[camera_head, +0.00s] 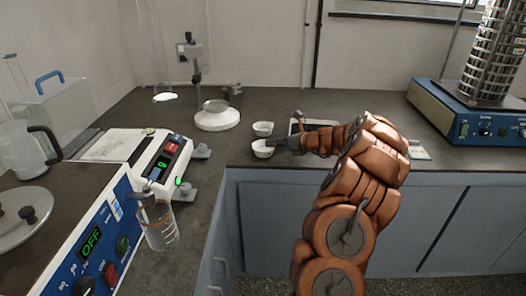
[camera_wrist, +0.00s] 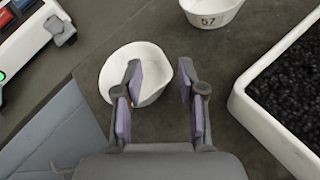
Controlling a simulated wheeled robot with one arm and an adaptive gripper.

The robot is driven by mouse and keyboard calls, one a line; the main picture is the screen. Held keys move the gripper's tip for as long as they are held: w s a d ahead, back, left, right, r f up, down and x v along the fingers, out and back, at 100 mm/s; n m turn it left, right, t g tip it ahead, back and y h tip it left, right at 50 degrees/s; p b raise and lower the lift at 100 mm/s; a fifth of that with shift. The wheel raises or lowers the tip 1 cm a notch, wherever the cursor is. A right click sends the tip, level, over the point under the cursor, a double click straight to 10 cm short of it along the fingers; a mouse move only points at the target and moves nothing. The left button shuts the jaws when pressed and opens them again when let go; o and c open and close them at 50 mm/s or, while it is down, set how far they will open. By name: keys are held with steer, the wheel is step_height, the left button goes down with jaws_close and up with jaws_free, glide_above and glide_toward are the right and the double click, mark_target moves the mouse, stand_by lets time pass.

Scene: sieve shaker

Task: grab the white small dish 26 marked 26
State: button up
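Two small white dishes stand on the dark countertop. The nearer dish (camera_head: 262,149) is beside my gripper (camera_head: 279,144); it also shows in the wrist view (camera_wrist: 148,58). No number is readable on it, so I cannot confirm it is dish 26. The farther dish (camera_head: 263,128) reads 57 in the wrist view (camera_wrist: 210,12). In the wrist view my gripper (camera_wrist: 159,80) is open and empty. Its left finger overlaps the nearer dish's interior, and its right finger is just outside the right rim. I cannot tell whether either finger touches the dish.
A white tray (camera_wrist: 243,108) of black granules is close on the right in the wrist view. A scale with a green display (camera_head: 160,165) and a glass beaker (camera_head: 159,228) stand left. A sieve shaker (camera_head: 470,115) stands at the right. The counter's front edge is near the dish.

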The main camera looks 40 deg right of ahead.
steer(key=shift+x, duration=1.2)
jaws_close()
